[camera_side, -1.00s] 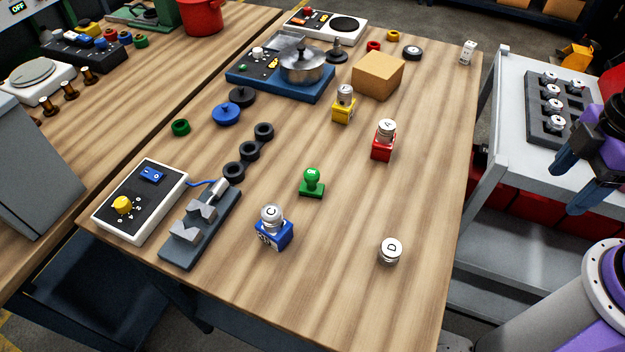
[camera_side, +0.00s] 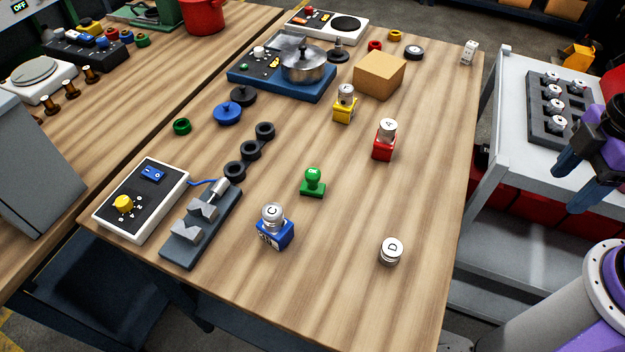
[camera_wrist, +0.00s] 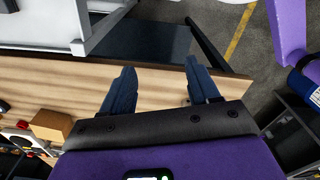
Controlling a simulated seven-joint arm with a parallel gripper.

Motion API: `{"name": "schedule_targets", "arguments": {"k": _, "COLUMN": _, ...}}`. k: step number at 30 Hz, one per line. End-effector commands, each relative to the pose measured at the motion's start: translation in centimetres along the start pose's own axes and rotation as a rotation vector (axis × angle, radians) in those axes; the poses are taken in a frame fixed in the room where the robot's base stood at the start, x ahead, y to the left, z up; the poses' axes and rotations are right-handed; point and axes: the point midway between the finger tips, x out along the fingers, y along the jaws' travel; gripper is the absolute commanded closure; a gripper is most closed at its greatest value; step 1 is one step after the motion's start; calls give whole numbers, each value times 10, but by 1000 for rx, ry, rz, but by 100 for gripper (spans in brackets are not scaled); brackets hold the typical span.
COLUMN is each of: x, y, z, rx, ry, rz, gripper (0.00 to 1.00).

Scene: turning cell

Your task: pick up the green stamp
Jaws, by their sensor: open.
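My gripper (camera_side: 575,180) is in the air at the right edge of the side view, beyond the table's right edge and well away from the stamp. In the wrist view its two dark blue fingers (camera_wrist: 160,90) are spread apart with nothing between them.
A blue block topped by a metal cylinder marked C (camera_side: 273,228) stands just in front-left of the stamp. A red block (camera_side: 383,151) and a yellow block (camera_side: 344,113) stand behind. A D-marked cylinder (camera_side: 390,252) is front right. A white cart (camera_side: 505,130) stands beside the table.

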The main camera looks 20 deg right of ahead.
Motion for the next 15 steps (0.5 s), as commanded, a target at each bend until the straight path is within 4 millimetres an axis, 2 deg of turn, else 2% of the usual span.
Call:
{"name": "schedule_targets", "arguments": {"k": 8, "x": 2, "y": 2, "z": -3, "rx": 2, "ry": 9, "rz": 4, "gripper": 39}}
{"name": "schedule_targets", "arguments": {"k": 11, "x": 8, "y": 9, "z": -17, "rx": 9, "ry": 46, "rz": 20, "gripper": 39}}
{"name": "schedule_targets", "arguments": {"k": 15, "x": 24, "y": 30, "z": -54, "rx": 15, "ry": 154, "rz": 63, "gripper": 39}}
